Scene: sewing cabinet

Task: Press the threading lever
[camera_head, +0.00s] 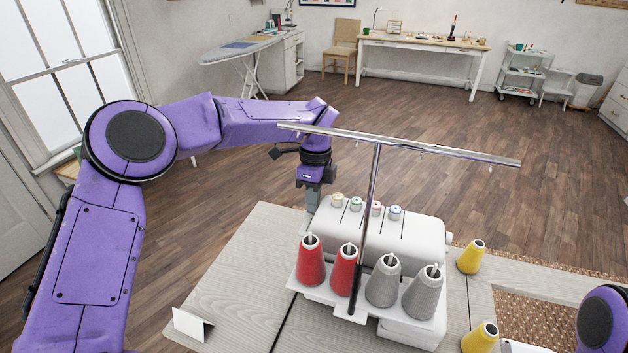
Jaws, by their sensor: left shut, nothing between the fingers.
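A white serger sewing machine (425,238) stands on the pale wooden cabinet top, with its back and spool stand toward me. Several dials sit on its top. Two red cone spools (311,262) and two grey cone spools (384,282) stand on its spool rack. I cannot make out the threading lever; the machine's far side is hidden. My left gripper (312,212) points down at the left end of the machine, shut and empty. I cannot tell whether it touches the machine. My right gripper is out of view; only a purple part of my right arm shows at the lower right.
A metal thread stand (400,144) rises above the machine with a long crossbar, close to my left wrist. Yellow cone spools (471,257) stand to the right. A folded white card (191,325) is at the front left. The cabinet top left of the machine is mostly clear.

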